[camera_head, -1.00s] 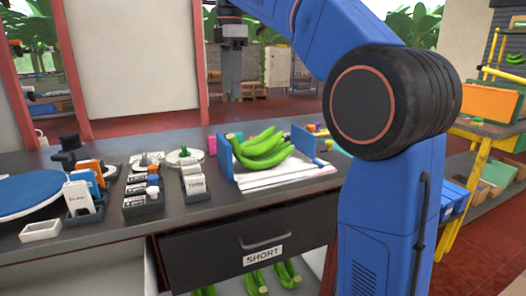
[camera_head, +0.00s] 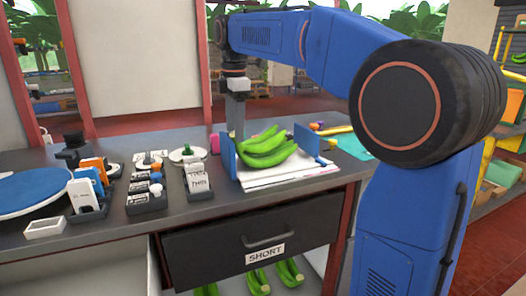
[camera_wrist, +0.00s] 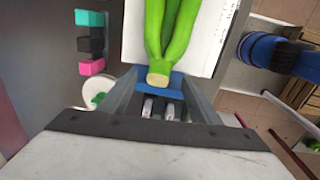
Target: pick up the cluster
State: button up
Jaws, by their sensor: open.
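The cluster of green bananas (camera_head: 266,148) lies on white paper sheets (camera_head: 290,178) between two blue upright plates, left (camera_head: 228,157) and right (camera_head: 306,140). In the head view my gripper (camera_head: 237,135) points down at the cluster's left, stem end, by the left plate. In the wrist view the cluster (camera_wrist: 172,35) runs away from my gripper (camera_wrist: 161,82), with its pale cut stem end between the two open fingers or just beyond them. I cannot tell whether the fingers touch it. The fingertips are partly hidden in the head view.
A drawer marked SHORT (camera_head: 258,238) is under the counter, with more bananas (camera_head: 262,280) below. Small holders (camera_head: 145,190), a THIN block (camera_head: 198,178) and a blue disc (camera_head: 28,193) stand left. A round white dish (camera_head: 187,153) sits close to the left plate.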

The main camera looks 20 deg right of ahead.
jog(key=shift+w+f, duration=0.15)
jog(key=shift+f, duration=1.7)
jog(key=shift+c, duration=0.6)
grip_shut()
jog(key=shift+r, duration=0.15)
